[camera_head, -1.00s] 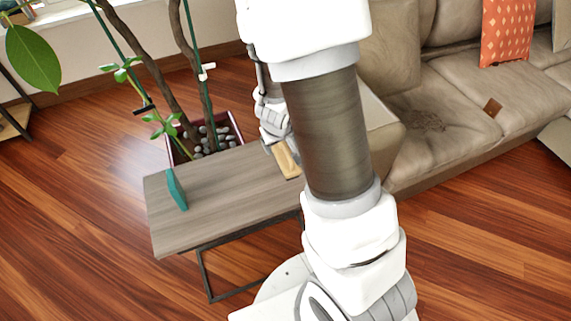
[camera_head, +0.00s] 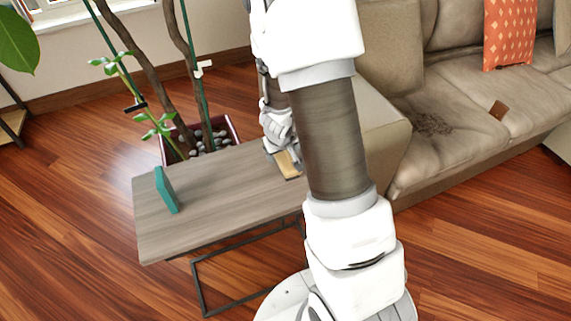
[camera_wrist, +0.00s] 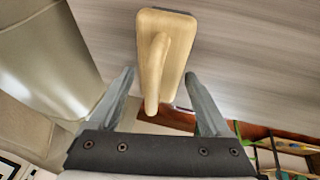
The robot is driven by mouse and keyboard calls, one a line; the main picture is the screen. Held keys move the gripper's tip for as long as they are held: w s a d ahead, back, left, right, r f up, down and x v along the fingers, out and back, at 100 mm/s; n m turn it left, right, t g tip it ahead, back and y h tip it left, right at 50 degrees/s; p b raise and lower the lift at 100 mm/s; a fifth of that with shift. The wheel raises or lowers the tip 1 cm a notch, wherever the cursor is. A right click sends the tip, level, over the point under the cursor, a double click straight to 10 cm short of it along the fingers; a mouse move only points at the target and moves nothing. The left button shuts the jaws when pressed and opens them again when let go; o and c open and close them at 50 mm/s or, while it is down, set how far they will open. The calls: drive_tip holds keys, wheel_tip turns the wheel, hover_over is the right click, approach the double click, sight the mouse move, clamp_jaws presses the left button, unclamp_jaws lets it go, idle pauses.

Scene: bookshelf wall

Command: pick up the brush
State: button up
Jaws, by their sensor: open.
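The brush (camera_head: 288,166) is a pale wooden block with a raised handle. It lies on the grey wooden table (camera_head: 225,195) near its far right edge, partly hidden by my arm in the head view. In the wrist view the brush (camera_wrist: 170,35) stands out ahead, its handle pointing down the picture between my fingers. My gripper (camera_wrist: 160,73) is open, one finger on each side of the handle, with gaps visible. My gripper is also at the brush in the head view (camera_head: 284,150), mostly hidden by my arm; contact cannot be told.
A teal block-like object (camera_head: 166,190) stands on the table's left part. A potted plant (camera_head: 228,128) with stones is just behind the table. A beige sofa (camera_head: 460,110) is at the right. The table's middle is clear.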

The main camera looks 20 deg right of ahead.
drive_tip(key=shift+w+f, duration=0.25)
drive_tip(key=shift+f, duration=0.3)
drive_tip(key=shift+d, duration=0.1)
drive_tip(key=c, duration=1.2)
drive_tip(key=shift+r, duration=0.1)
drive_tip(key=shift+c, duration=0.2)
drive_tip(key=shift+r+p, duration=0.55)
drive_tip(key=shift+r, duration=0.2)
wheel_tip(320, 180, up, 3)
drive_tip(key=p, duration=0.3)
drive_tip(key=shift+r, duration=0.2)
drive_tip(key=s+d+r, duration=0.3)
drive_tip(key=s+r, duration=0.3)
drive_tip(key=s, duration=0.5)
drive_tip(key=shift+d, duration=0.25)
